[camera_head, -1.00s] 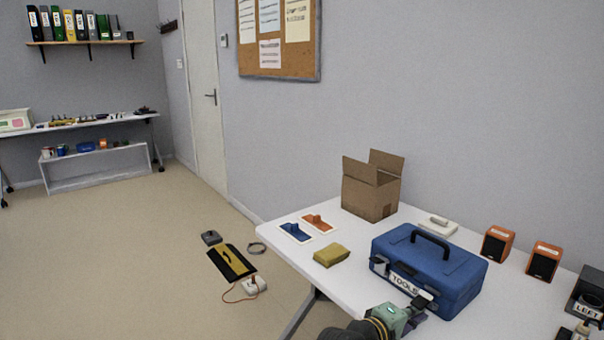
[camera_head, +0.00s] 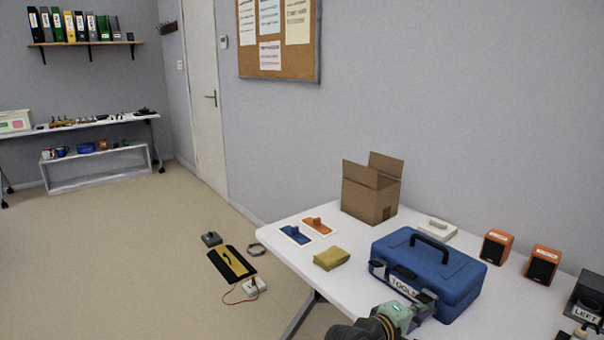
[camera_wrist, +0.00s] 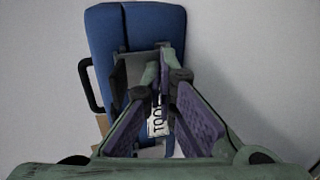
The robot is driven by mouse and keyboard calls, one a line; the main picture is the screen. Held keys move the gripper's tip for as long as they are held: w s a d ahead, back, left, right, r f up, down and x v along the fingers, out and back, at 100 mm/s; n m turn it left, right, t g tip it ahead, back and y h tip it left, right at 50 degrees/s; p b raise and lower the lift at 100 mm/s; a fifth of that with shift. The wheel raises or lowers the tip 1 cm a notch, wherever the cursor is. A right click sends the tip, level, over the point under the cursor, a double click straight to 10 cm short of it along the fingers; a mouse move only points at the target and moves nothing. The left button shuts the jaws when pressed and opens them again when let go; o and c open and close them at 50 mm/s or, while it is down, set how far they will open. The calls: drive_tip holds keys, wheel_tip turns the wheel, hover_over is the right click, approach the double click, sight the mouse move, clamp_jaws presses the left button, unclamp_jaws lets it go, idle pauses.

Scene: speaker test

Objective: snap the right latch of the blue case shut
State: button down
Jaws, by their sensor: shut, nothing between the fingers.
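The blue case (camera_head: 428,265) stands on the white table, lid down, its black handle on top and a white TOOLS label (camera_head: 404,285) on its front. The left latch (camera_head: 378,267) shows at the front left corner. My gripper (camera_head: 427,298) is at the right part of the case's front, where it covers the right latch, so that latch's state cannot be made out. In the wrist view the fingers (camera_wrist: 160,62) are shut and empty, close against the case (camera_wrist: 140,30). Whether they touch the latch is unclear.
A dark LEFT-labelled box (camera_head: 588,300) stands at far right.

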drive_tip(key=shift+a, duration=0.1)
idle(0.3)
drive_tip(key=shift+s+a+p, duration=0.3)
drive_tip(key=shift+s+a, duration=0.4)
drive_tip(key=shift+a, duration=0.2)
drive_tip(key=shift+s+a+p, duration=0.25)
drive_tip(key=shift+s+a, duration=0.4)
drive_tip(key=shift+a, duration=0.3)
drive_tip(key=shift+s+a+p, duration=0.3)
drive_tip(key=shift+s+a, duration=0.4)
drive_tip(key=shift+a, duration=0.2)
